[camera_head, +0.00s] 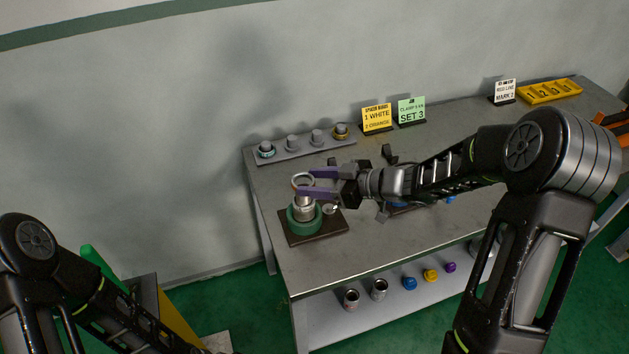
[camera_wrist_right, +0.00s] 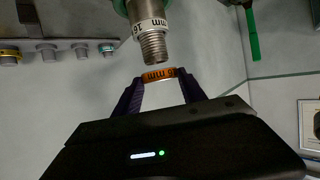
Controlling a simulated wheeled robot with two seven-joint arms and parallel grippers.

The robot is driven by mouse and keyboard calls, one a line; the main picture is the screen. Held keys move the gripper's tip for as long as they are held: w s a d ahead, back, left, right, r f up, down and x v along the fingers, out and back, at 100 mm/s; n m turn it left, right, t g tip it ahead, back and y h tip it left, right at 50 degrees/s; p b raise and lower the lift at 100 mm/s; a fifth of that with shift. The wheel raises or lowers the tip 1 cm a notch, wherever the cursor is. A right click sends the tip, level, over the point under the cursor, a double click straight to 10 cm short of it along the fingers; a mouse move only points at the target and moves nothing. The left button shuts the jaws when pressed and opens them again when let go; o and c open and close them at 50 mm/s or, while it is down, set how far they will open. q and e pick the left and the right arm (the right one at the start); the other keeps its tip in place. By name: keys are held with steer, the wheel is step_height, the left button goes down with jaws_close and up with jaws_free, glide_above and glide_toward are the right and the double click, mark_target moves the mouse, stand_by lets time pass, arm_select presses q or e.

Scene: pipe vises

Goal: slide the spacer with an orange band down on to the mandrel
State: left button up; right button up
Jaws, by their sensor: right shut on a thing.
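The spacer with an orange band (camera_wrist_right: 160,73) is pinched between the purple fingertips of my right gripper (camera_wrist_right: 159,83). In the head view the spacer is a pale ring (camera_head: 302,179) in that gripper (camera_head: 318,184). The metal mandrel (camera_head: 303,210) stands upright in a green base (camera_head: 290,220). In the wrist view the mandrel's threaded tip (camera_wrist_right: 153,47) points at the spacer, with a small gap between them, slightly off to one side. A white-banded part (camera_wrist_right: 151,26) sits around the mandrel behind the thread. My left gripper is out of frame.
A rack (camera_head: 289,151) with several pegs, some ringed, stands at the table's back left. A yellow sign (camera_head: 376,118) and a green sign (camera_head: 411,110) stand behind. Dark objects lie under my right forearm. Metal and coloured parts sit on the lower shelf (camera_head: 325,331).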

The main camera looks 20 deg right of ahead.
steer(key=shift+p, duration=0.5)
stand_by(0.6)
steer(key=shift+f+b, duration=1.8)
steer(key=shift+f, duration=0.75)
steer(key=o, duration=1.4)
steer(key=v, duration=0.7)
steer(key=shift+s+d+r, duration=0.15)
steer(key=shift+s+d, duration=0.1)
steer(key=shift+s, duration=0.05)
